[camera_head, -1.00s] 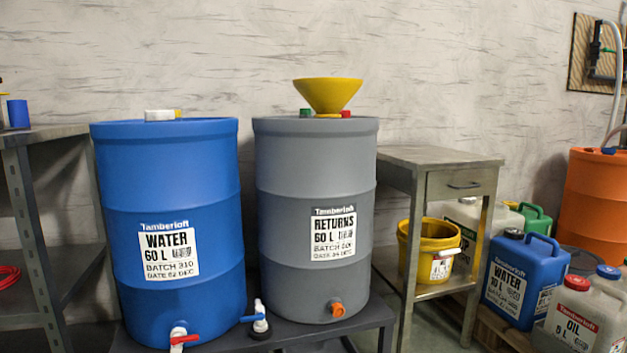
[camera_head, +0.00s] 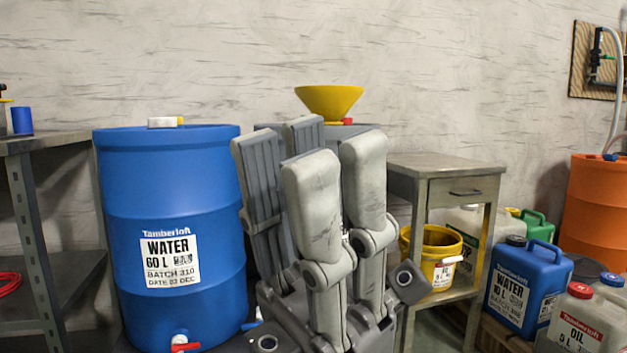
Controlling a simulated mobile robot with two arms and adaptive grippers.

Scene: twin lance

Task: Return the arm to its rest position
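My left gripper (camera_head: 308,142) stands in front of the grey drum (camera_head: 358,131), with its fingers pointing up. Its light grey fingers and the dark ribbed pads opposite stand apart, so it is open, and I see nothing held between them. It hides most of the grey drum and its label. The lower arm is cut off by the bottom edge of the view. My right gripper is not in view.
A blue water drum (camera_head: 170,205) stands just left of the gripper. A yellow funnel (camera_head: 329,101) sits above the grey drum. A metal side table (camera_head: 445,164) stands close on the right, with a yellow bucket (camera_head: 440,250) on its lower shelf. Jugs crowd the lower right.

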